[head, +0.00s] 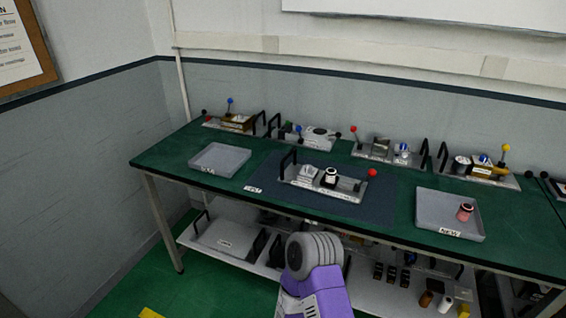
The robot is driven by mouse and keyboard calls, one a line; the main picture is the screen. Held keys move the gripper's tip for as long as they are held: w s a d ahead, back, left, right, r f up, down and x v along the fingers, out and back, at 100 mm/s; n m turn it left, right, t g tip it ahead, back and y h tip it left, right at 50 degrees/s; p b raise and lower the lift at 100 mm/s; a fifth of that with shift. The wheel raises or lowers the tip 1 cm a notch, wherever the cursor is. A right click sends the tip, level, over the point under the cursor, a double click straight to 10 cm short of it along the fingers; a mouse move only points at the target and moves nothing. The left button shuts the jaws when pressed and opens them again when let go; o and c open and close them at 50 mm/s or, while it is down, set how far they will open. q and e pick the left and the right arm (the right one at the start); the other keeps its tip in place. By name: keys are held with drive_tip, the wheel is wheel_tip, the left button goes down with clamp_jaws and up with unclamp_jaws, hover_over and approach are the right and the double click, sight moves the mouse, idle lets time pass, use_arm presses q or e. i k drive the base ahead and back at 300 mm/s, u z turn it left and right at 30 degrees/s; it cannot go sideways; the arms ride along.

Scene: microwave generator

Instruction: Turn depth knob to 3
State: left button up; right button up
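A metal fixture (296,183) with black handles stands on the dark mat (270,205) in the middle of the green bench. It carries a black and white cylindrical part (330,177) near its middle and a red ball (372,172) at its right end. I cannot tell which part is the depth knob, and no number or pointer is readable. A purple and grey link of my own arm shows at the bottom centre, in front of the bench. Neither of my grippers can be seen.
A grey tray (220,171) is at left on the bench (152,161). Another tray (435,207) at right holds a pink and dark part (465,212). Several similar fixtures line the back edge. A lower shelf (385,296) holds more items. Bare mat surrounds the middle fixture.

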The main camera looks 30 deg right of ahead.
sight(309, 169)
drive_tip(key=z, duration=0.15)
drive_tip(key=i, duration=0.8)
drive_tip(key=z, duration=0.65)
